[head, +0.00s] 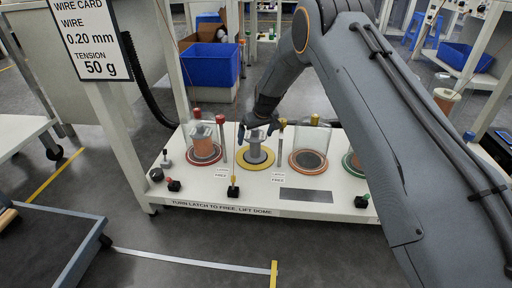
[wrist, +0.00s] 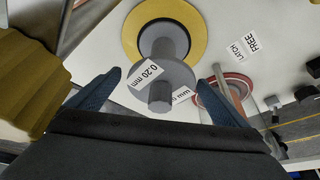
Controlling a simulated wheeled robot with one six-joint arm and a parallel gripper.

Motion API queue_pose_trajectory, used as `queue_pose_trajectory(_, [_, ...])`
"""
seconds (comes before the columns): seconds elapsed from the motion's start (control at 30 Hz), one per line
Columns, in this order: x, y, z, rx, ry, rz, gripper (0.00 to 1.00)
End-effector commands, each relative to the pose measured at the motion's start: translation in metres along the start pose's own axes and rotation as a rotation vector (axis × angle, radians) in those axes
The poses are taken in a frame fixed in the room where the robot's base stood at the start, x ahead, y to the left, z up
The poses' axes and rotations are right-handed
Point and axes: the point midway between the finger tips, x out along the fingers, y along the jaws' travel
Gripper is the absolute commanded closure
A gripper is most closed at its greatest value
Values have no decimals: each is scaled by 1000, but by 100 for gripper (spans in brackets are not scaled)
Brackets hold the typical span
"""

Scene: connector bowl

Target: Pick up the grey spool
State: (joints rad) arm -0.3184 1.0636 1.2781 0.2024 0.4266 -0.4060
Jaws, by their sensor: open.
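The grey spool (head: 256,152) stands upright on a yellow-rimmed round base (head: 255,164) on the white bench, with no dome over it. In the wrist view the grey spool (wrist: 160,88) shows from above, with 0.20 mm labels on its flange. My gripper (head: 258,128) is over the spool. In the wrist view my gripper (wrist: 160,85) is open, with one blue fingertip on each side of the spool's near end and a gap visible on both sides. My arm hides part of the bench on the right in the head view.
A clear dome over a copper-coloured spool (head: 203,140) stands left on a red-rimmed base. Another clear dome (head: 309,138) stands close on the right. Thin posts with red and yellow knobs flank the spool. The white bench (head: 190,186) has small latches along its front.

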Motion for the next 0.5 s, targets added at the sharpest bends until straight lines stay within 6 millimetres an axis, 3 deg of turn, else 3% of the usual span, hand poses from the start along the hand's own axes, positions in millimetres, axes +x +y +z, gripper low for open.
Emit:
queue_pose_trajectory(0.3, [41,-1,0,-1,-1,0,2])
queue_pose_trajectory(0.5, [44,-2,-1,-1,0,0,2])
